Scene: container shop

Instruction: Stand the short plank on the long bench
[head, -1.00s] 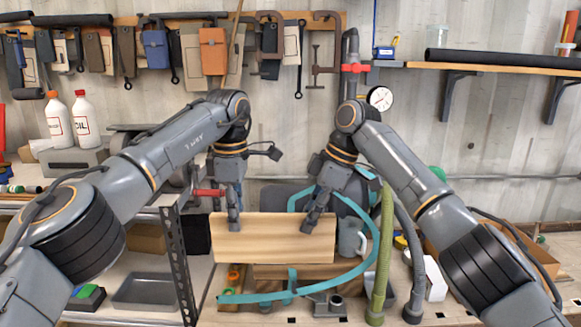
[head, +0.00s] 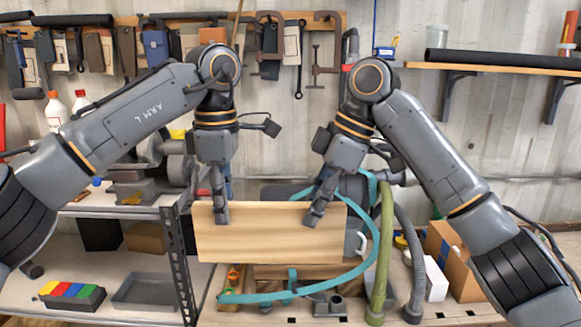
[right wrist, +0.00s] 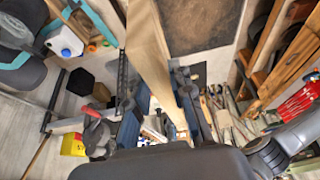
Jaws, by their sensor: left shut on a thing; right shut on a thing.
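The short plank (head: 265,245) is a pale wooden board, held on its long edge with its broad face towards me. My left gripper (head: 221,212) is shut on its upper edge near the left end. My right gripper (head: 316,212) is shut on the upper edge near the right end. In the right wrist view the plank (right wrist: 147,50) runs between the fingers of my right gripper (right wrist: 160,105). The pale long bench (head: 460,316) spreads below and behind the plank in the head view. I cannot tell how far the plank is above it.
Green (head: 385,250) and grey hoses stand at the right. A metal shelf (head: 178,260) with a grey tray (head: 147,291) is at the left. Tools hang on the wall.

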